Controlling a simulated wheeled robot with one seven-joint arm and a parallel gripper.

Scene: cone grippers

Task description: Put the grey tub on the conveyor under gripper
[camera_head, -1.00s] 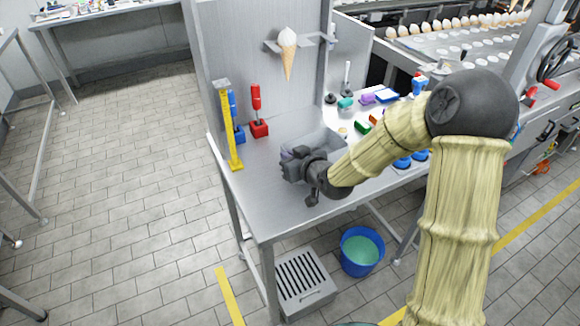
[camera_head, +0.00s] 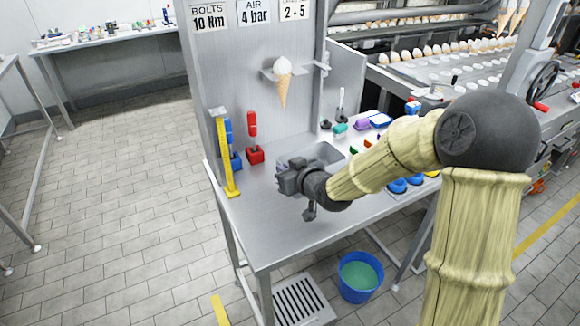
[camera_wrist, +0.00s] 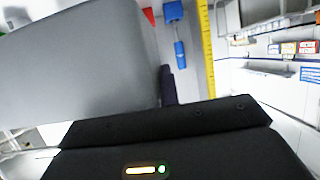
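The grey tub (camera_head: 322,152) is over the metal workbench (camera_head: 270,225) in the head view, partly hidden by my gripper (camera_head: 292,178). My gripper is at the tub's near left side and appears shut on it. In the wrist view the tub (camera_wrist: 85,65) fills the upper left as a large grey surface. One dark finger (camera_wrist: 168,85) lies against its right edge; the other finger is hidden. The conveyor (camera_head: 445,68), with rows of pale round spots, is at the back right. Cone-shaped pieces (camera_head: 510,15) hang above its far right end.
A back panel holds a cone (camera_head: 282,80). A blue bucket (camera_head: 360,275) is on the floor. Floor at left is open.

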